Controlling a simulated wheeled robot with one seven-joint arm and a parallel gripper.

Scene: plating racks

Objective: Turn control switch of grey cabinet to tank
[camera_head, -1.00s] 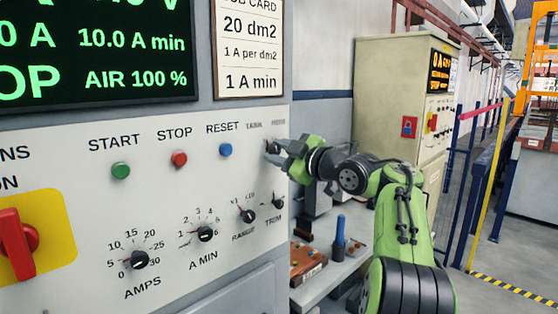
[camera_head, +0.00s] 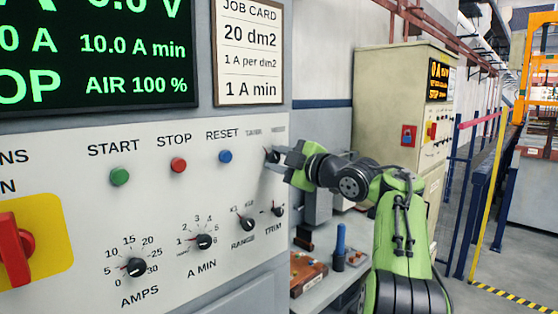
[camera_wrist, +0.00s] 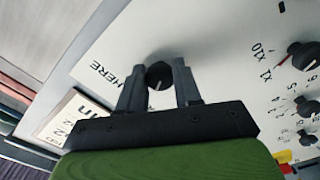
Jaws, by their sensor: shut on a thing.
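The grey cabinet's front panel (camera_head: 60,160) fills the left of the head view. Its control switch (camera_head: 270,156) is a small black knob at the panel's right edge, below the faint labels TANK and HERE. In the wrist view the black knob (camera_wrist: 159,75) sits between the two fingers, with a white mark on its face and the word HERE to its left. My gripper (camera_head: 275,158) is shut on this knob, one finger on each side. In the wrist view my gripper (camera_wrist: 157,80) hides part of the panel below it.
The START (camera_head: 119,177), STOP (camera_head: 178,165) and RESET (camera_head: 225,157) buttons lie left of the switch. The TRIM knob (camera_head: 278,210) is just below it. A red main switch (camera_head: 15,250) is far left. A bench (camera_head: 325,290) and a beige cabinet (camera_head: 385,100) stand to the right.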

